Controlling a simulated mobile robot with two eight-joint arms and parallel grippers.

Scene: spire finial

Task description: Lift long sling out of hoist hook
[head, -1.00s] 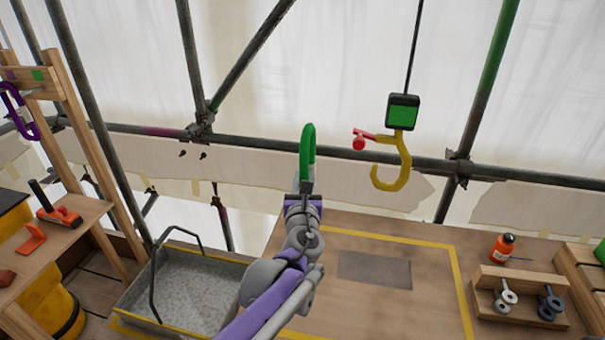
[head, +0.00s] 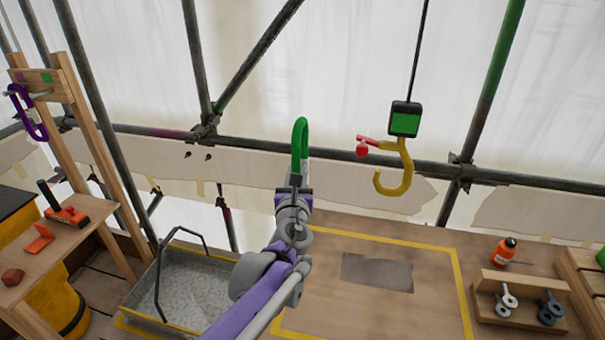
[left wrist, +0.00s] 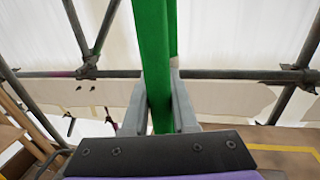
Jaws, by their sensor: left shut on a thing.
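The green sling (head: 300,138) stands up as a narrow loop from my left gripper (head: 296,180) in the head view. My left gripper is shut on it; in the left wrist view the green band (left wrist: 154,70) runs between the two grey fingers (left wrist: 160,105). The yellow hoist hook (head: 401,170) hangs from a black cable under a block with a green face (head: 404,122), to the right of the sling and apart from it. The hook is empty, and its red latch (head: 365,146) sticks out to the left. My right gripper is not in view.
A purple sling (head: 28,112) hangs on a wooden rack at the left. A grey metal tray (head: 205,282) with a raised handle stands below. A bench (head: 335,320) with a yellow outline holds an orange bottle (head: 504,251) and eyebolts at the right. Scaffold tubes cross behind.

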